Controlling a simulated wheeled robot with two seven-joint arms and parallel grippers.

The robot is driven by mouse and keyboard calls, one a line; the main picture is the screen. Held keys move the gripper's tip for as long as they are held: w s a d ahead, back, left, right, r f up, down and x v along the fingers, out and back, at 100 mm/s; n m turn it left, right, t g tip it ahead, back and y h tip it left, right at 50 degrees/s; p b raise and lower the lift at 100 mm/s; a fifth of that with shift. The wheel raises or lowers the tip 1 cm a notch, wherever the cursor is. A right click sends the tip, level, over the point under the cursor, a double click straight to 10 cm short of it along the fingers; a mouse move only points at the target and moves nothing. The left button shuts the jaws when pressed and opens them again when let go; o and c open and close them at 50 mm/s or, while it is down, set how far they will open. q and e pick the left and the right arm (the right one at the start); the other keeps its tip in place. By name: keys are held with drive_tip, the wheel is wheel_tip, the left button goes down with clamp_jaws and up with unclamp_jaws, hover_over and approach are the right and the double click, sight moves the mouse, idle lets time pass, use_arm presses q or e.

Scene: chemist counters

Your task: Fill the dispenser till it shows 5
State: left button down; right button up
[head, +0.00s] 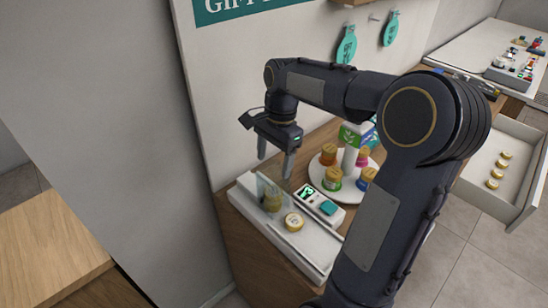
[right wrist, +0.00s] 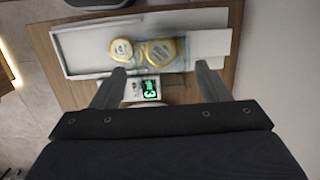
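The dispenser is a white tray (head: 310,251) on a wooden counter, with a clear upright holder (head: 264,185). A gold-lidded tin (head: 272,202) stands in the holder, and another gold-lidded tin (head: 294,222) sits beside it on the tray. Both tins also show in the right wrist view (right wrist: 160,52). The display (head: 308,193) beside the tray is lit green; its digit looks like 3 in the right wrist view (right wrist: 149,89). My right gripper (head: 274,167) is open and empty, pointing down above the holder. My left gripper is not in view.
A round white stand (head: 318,172) with several coloured jars is right of the display. Teal tags (head: 347,46) hang on the wall behind. A wooden surface (head: 45,250) is at lower left.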

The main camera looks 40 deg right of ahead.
wheel_tip(320, 180, up, 8)
drive_tip(key=d, duration=0.1)
idle(0.6)
drive_tip(key=shift+f, duration=0.1)
idle(0.4)
drive_tip(key=s+a+f+n+t+y, duration=0.1)
drive_tip(key=s+a+f+n+t, duration=0.2)
drive_tip(key=s+a+n, duration=0.4)
drive_tip(key=s+a+f+n+t+y, duration=0.1)
drive_tip(key=s+a+f+n+t, duration=0.1)
drive_tip(key=s+a+f+n, duration=0.4)
drive_tip(key=s+a+n, duration=0.1)
drive_tip(key=s+n, duration=0.1)
drive_tip(key=s, duration=0.2)
drive_tip(key=shift+a+f+t, duration=0.2)
drive_tip(key=shift+a+t, duration=0.2)
drive_tip(key=shift+s, duration=0.1)
drive_tip(key=shift+c, duration=0.2)
